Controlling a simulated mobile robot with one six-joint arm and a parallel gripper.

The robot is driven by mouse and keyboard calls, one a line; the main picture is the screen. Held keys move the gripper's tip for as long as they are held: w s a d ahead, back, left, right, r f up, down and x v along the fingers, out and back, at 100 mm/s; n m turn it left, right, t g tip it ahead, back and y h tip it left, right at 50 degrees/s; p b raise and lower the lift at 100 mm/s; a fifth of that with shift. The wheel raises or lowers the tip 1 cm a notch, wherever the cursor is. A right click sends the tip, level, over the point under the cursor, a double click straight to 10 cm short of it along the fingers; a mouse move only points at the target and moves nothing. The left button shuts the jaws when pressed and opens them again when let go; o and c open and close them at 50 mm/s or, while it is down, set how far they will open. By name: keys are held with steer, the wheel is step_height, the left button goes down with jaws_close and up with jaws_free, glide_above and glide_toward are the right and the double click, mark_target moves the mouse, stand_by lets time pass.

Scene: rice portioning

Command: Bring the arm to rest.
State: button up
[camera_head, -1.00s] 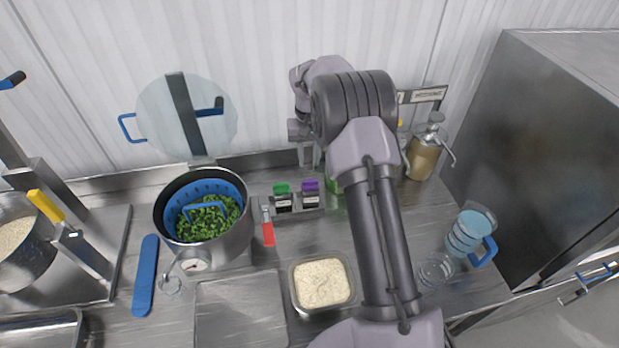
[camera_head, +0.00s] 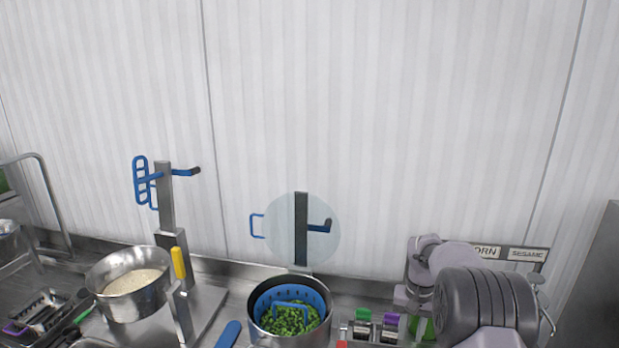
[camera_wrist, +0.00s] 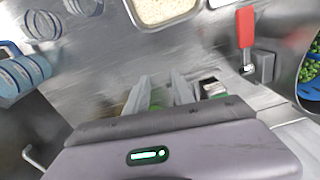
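My gripper (camera_wrist: 157,95) shows in the wrist view as two pale fingers standing apart, with no object clearly held between them. A green container (camera_wrist: 158,94) shows beyond and between the fingers; whether they touch it I cannot tell. In the head view my folded arm is at the lower right, in front of the wall, and the green container (camera_head: 423,328) shows below its wrist. The fingertips are hard to make out there.
The pot (camera_head: 262,330) with a blue strainer of green pieces stands left of my arm. Small green- and purple-topped containers (camera_head: 376,328) stand between them. A rice bowl (camera_head: 130,305) is farther left. The wrist view shows a rice tray (camera_wrist: 190,15), a red-handled tool (camera_wrist: 245,28) and blue-banded cups (camera_wrist: 22,75).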

steer(key=s+a+r+t+b, duration=0.3)
steer(key=s+a+r+b, duration=0.75)
steer(key=s, duration=0.35)
steer(key=s+a+f+t+b, duration=0.1)
steer(key=s+a+f+b, duration=0.1)
steer(key=s, duration=0.4)
steer(key=s+a+f+t+y+b, duration=0.1)
steer(key=s+f+b, duration=0.3)
steer(key=s, duration=0.3)
steer(key=s+a+f+y+b, duration=0.1)
steer(key=s+a+f+b, duration=0.1)
steer(key=s, duration=0.5)
steer(key=shift+s+a+f+m+t+b, duration=0.25)
steer(key=shift+a+f+m+t+b, duration=0.1)
steer(key=shift+f+m+t+b, duration=0.15)
